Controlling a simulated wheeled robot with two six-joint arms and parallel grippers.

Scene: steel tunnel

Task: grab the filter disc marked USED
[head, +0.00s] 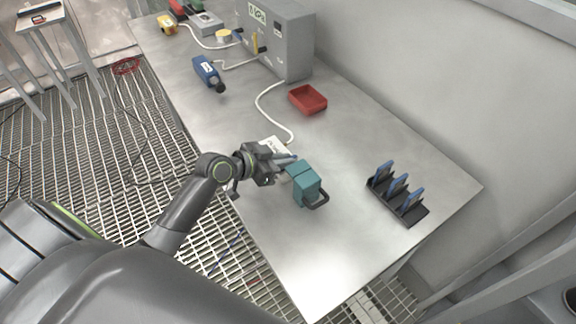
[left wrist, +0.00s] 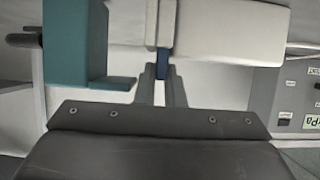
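My left gripper (head: 289,161) reaches over the table, close beside a teal box with a black handle (head: 306,188). In the left wrist view the two fingers (left wrist: 161,85) stand a small gap apart, with a narrow blue piece (left wrist: 163,66) between or just behind them. I cannot tell whether they grip it. A pale block (left wrist: 225,27) lies behind the fingers, and the teal box (left wrist: 75,45) stands at their left. A white labelled item (head: 274,146) is partly hidden behind the gripper. I can read no USED mark and cannot make out a filter disc. My right gripper does not show.
A black rack (head: 408,211) with blue upright pieces stands at the right. A red tray (head: 308,98) lies behind, near a grey control box (head: 276,40) with white hoses. A blue device (head: 206,72) lies farther back. The table's front is clear.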

